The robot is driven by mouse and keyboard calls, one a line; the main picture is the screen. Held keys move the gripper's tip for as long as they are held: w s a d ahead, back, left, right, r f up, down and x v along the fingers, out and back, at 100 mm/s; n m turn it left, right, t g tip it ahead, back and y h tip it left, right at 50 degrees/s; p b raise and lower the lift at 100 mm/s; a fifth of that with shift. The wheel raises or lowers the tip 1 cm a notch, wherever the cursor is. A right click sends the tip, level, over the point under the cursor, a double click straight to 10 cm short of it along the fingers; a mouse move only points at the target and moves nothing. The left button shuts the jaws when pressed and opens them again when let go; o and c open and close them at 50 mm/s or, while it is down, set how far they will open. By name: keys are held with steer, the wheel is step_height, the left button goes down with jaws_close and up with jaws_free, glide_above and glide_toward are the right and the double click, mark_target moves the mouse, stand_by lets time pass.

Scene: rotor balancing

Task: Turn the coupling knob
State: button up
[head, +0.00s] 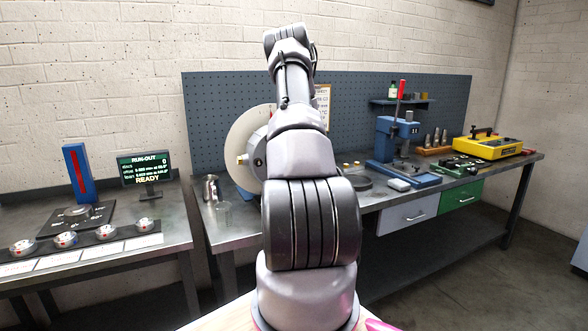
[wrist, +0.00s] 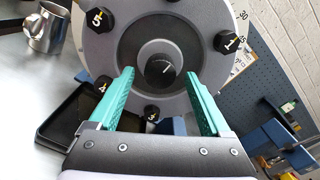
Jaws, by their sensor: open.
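The coupling knob appears to be the dark round knob (wrist: 160,69) with a white pointer line, at the centre of the rotor face in the wrist view. The grey rotor disc (wrist: 198,20) around it carries black numbered knobs; 1, 3, 4 and 5 show. My gripper (wrist: 160,76) is open, with its two green fingers either side of the knob in the picture and nothing between them that I can see gripped. I cannot tell whether they touch it. In the head view the pale rotor disc (head: 243,128) is partly hidden behind my arm, and my gripper is hidden.
A run-out display (head: 146,169) reading READY stands on the left bench. A blue press (head: 392,140) and a yellow case (head: 487,148) stand on the right bench.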

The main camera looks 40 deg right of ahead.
steer(key=v, duration=0.9)
